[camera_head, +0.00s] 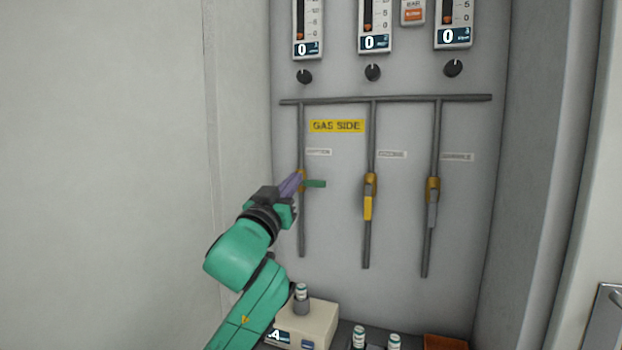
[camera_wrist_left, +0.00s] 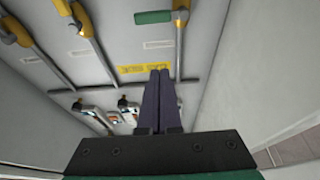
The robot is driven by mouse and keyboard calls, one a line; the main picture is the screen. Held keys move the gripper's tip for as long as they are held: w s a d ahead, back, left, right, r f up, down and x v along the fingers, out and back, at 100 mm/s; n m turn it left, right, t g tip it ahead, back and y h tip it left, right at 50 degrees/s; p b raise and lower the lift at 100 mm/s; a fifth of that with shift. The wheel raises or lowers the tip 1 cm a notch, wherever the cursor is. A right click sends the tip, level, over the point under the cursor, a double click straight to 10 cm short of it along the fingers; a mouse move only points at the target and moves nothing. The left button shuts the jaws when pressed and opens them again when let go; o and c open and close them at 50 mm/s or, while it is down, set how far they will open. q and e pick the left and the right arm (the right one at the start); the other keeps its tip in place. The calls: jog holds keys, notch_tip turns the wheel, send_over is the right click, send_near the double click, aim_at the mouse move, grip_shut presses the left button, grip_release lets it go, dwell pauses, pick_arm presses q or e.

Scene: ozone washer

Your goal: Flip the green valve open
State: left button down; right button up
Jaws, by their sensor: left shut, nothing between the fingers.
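The green valve handle (camera_head: 315,184) is on the leftmost vertical pipe under the yellow GAS SIDE label in the head view. It points sideways to the right, across its pipe. In the left wrist view the green handle (camera_wrist_left: 153,17) also lies across the pipe, beyond my fingertips. My left gripper (camera_head: 296,180) is at the brass valve body, left of the handle, and overlaps it in the head view. I cannot tell whether it touches. In the left wrist view its two fingers (camera_wrist_left: 160,75) are together with nothing between them. My right gripper is not in view.
A valve with a yellow handle (camera_head: 368,207) and one with a grey handle (camera_head: 432,214) hang along the pipes to the right. Gauges (camera_head: 375,25) and black knobs (camera_head: 372,72) are above. A beige box (camera_head: 318,325) and small bottles stand below. A pale wall (camera_head: 110,170) is left.

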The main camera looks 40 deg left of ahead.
pick_arm(q)
notch_tip(320, 180, up, 4)
jog(key=p, duration=0.5)
send_over(310, 183)
jog(key=s, duration=0.1)
jog(key=f, duration=0.3)
jog(key=d+f, duration=0.1)
jog(key=f, duration=0.1)
jog(key=shift+s, duration=0.25)
jog(key=shift+w, duration=0.15)
